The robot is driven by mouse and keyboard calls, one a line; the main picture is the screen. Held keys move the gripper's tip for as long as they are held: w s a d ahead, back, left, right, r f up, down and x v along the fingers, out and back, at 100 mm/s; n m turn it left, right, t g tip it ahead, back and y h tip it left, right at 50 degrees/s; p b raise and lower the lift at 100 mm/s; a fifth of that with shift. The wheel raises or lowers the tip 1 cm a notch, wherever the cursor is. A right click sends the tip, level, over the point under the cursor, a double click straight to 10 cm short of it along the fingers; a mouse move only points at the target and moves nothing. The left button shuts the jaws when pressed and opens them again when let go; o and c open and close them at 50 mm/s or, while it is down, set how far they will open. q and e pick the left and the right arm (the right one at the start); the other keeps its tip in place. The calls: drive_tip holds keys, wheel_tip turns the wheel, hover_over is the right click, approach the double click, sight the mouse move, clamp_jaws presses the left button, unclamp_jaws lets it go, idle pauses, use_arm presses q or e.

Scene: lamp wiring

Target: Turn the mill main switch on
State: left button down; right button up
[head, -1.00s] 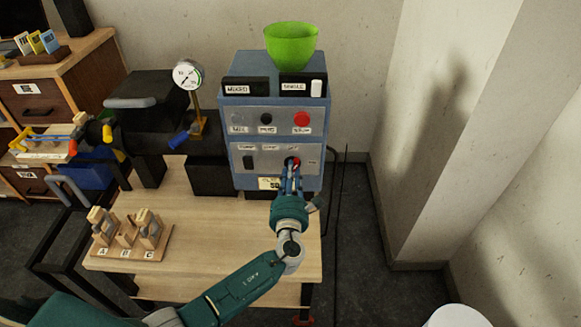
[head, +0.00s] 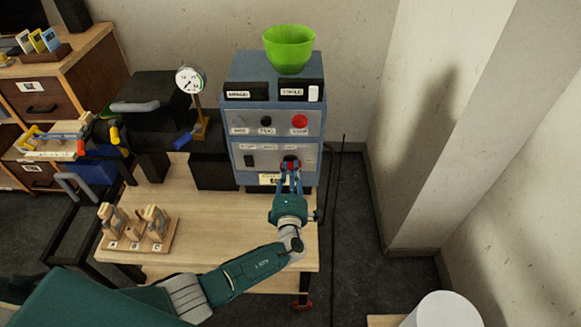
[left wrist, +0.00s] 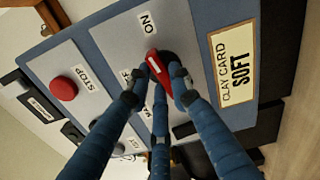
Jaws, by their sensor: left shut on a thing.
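The mill main switch is a red handle (left wrist: 158,66) on a dark round base, on the grey lower panel (head: 262,158) of the blue mill control box (head: 228,128). In the left wrist view its white-marked end lies towards the ON label (left wrist: 147,22); I cannot tell if it points exactly there. An OFF label, partly covered by a finger, is on the panel beside it. My left gripper (head: 291,175) is shut on the switch handle, its blue fingers around it. It also shows in the left wrist view (left wrist: 158,80). My right gripper is out of view.
A green bowl (head: 289,50) stands on the box. A wooden holder with blocks labelled A, B, C (head: 137,238) sits on the bench (head: 222,235). A gauge (head: 189,80) stands left of the box.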

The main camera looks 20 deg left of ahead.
use_arm(q)
drive_tip(key=shift+d+m+p, duration=0.1)
drive_tip(key=shift+m+p, duration=0.3)
drive_tip(key=shift+m, duration=0.7)
drive_tip(key=shift+f, duration=0.1)
drive_tip(key=c, duration=1.5)
unclamp_jaws()
drive_tip(key=shift+c, duration=0.2)
drive_tip(key=v, duration=1.2)
